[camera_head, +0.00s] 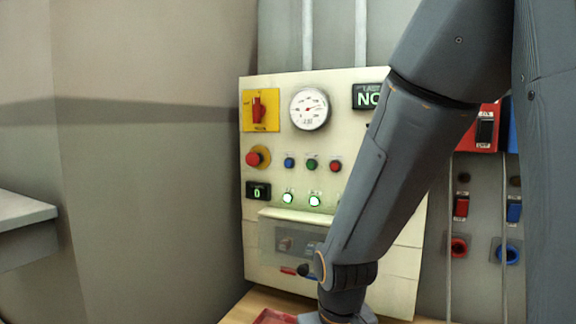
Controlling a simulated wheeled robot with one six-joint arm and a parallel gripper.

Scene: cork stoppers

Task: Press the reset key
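A cream control panel (390,270) stands on a wooden surface ahead of me. It carries a blue button (289,162), a green button (312,164) and a red button (335,166) in a row. Below them are two lit pale-green buttons (288,198). I cannot read which key is the reset key, and it may be behind my arm. My arm covers the panel's right part. My wrist is low in front of the panel, and my gripper is below the picture's edge.
The panel also has a yellow-backed red switch (260,110), a red mushroom knob (257,158), a gauge (309,109) and a smoky cover (275,243). A red object (272,317) lies on the wooden surface (238,313). A grey ledge (25,215) is at the left.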

